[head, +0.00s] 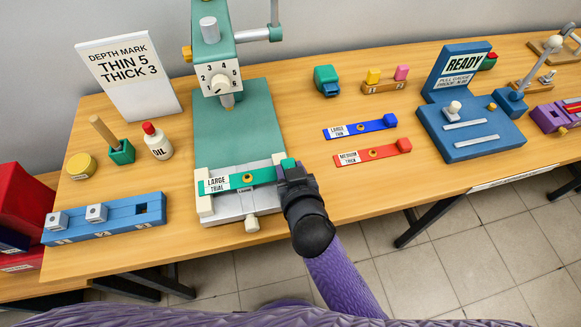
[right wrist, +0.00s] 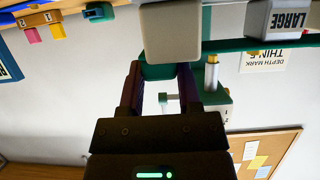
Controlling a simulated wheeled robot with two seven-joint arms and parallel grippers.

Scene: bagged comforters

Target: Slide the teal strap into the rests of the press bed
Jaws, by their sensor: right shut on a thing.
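The teal strap (head: 263,176), with a white LARGE TRIAL label at its left end, lies across the press bed (head: 232,207) at the front of the green press. The bed has pale rests at its left (head: 205,204) and right sides. My right gripper (head: 290,173) is shut on the strap's right end. It also shows in the right wrist view (right wrist: 160,76), where the strap (right wrist: 232,45) runs off to the right. I cannot tell whether the strap is seated in the rests or just above them. My left gripper is not in view.
A blue strap (head: 360,127) and a red strap (head: 372,152) lie right of the press. A blue numbered block (head: 105,218) and an oil bottle (head: 157,143) stand left. A blue READY gauge (head: 470,130) stands right. The sign (head: 126,76) is behind.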

